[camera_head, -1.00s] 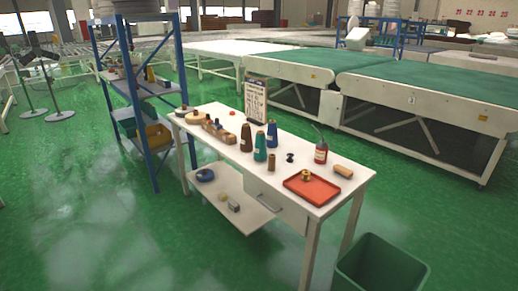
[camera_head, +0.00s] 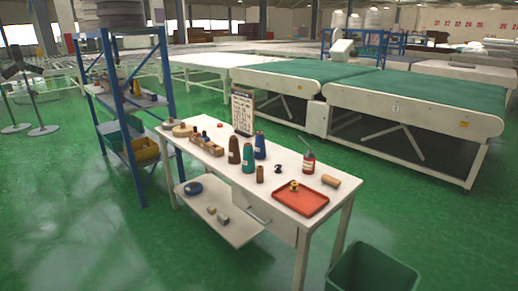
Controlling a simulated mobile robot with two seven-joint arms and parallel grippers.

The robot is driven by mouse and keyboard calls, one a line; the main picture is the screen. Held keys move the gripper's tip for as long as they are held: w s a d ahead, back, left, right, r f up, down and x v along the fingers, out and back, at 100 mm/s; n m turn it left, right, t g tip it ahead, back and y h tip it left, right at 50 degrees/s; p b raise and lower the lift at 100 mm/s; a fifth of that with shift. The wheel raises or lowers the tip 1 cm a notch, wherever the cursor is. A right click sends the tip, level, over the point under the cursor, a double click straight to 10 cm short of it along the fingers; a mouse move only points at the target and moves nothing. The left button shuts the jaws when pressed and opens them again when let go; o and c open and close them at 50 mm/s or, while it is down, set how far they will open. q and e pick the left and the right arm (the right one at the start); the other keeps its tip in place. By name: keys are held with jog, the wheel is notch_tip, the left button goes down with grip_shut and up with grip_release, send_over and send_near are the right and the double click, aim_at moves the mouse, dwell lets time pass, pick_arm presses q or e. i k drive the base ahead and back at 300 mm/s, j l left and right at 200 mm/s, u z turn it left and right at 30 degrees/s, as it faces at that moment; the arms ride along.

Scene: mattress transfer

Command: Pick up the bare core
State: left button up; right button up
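A small bare brown core (camera_head: 260,174) stands upright on the white table (camera_head: 222,170), in front of the thread cones. Close behind it are a teal cone (camera_head: 248,158), a brown cone (camera_head: 234,151) and a blue cone (camera_head: 260,147). A tan cylinder (camera_head: 330,181) lies on its side near the table's right end; I cannot tell what it is. Neither of my grippers is in view.
A red tray (camera_head: 301,203) holds a small yellowish spool. A red bottle (camera_head: 308,162) and a small black item (camera_head: 278,169) stand nearby. A green bin (camera_head: 373,272) stands on the floor at front right. A blue shelf rack (camera_head: 128,110) stands behind the table's left end.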

aim_at(260, 169)
jog(key=i+j+z, duration=0.2)
jog(key=i+j, duration=0.2)
jog(key=i+j+z, duration=0.2)
jog(key=i+j, duration=0.2)
jog(key=i+j+z, duration=0.2)
jog(key=i+j, duration=0.15)
jog(key=j, duration=0.15)
jog(key=i+j+z, duration=0.2)
jog(key=j, duration=0.35)
jog(key=i, duration=0.1)
